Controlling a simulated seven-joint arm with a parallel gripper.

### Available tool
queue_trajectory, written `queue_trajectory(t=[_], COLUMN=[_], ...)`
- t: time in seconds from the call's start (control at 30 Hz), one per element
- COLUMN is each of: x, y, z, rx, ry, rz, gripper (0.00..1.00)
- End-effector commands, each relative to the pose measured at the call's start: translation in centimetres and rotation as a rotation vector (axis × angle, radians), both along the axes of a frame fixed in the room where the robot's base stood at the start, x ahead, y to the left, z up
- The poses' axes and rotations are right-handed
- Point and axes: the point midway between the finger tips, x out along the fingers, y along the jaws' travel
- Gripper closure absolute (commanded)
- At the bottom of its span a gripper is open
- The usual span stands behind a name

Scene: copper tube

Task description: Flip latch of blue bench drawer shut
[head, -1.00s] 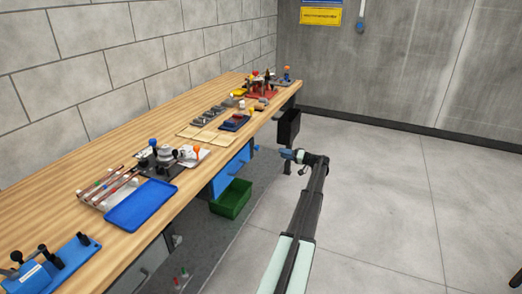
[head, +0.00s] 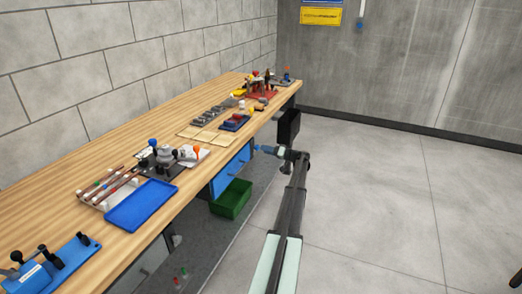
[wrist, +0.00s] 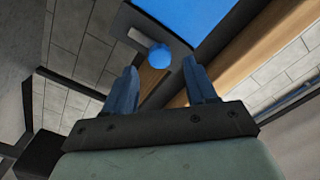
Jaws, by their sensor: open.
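The blue bench drawer (head: 231,172) is set under the front edge of the bench in the head view. Its blue front also shows at the top of the wrist view (wrist: 185,18), with a dark grey frame around it. A round blue knob (wrist: 159,56), which looks like the end of the latch, shows beyond my fingertips; the rest of the latch is not clear. My gripper (wrist: 160,67) is open and empty. The knob lies in line with the gap between its two blue fingers, apparently beyond them. In the head view my gripper (head: 262,149) is just right of the drawer front.
The wooden bench top (head: 190,120) runs above the drawer. A green bin (head: 231,199) stands below the drawer, and a dark box (head: 289,125) hangs at the bench's far end. A blue tray (head: 141,205) lies on the bench.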

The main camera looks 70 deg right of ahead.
Motion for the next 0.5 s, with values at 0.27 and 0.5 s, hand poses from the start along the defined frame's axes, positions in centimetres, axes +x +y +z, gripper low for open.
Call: queue_trajectory(t=[0.27, 0.5], x=[3.1, 3.8], y=[0.0, 0.0], z=[0.0, 0.0], rx=[0.000, 0.000], ry=[0.000, 0.000], rz=[0.000, 0.000], gripper=[0.44, 0.44])
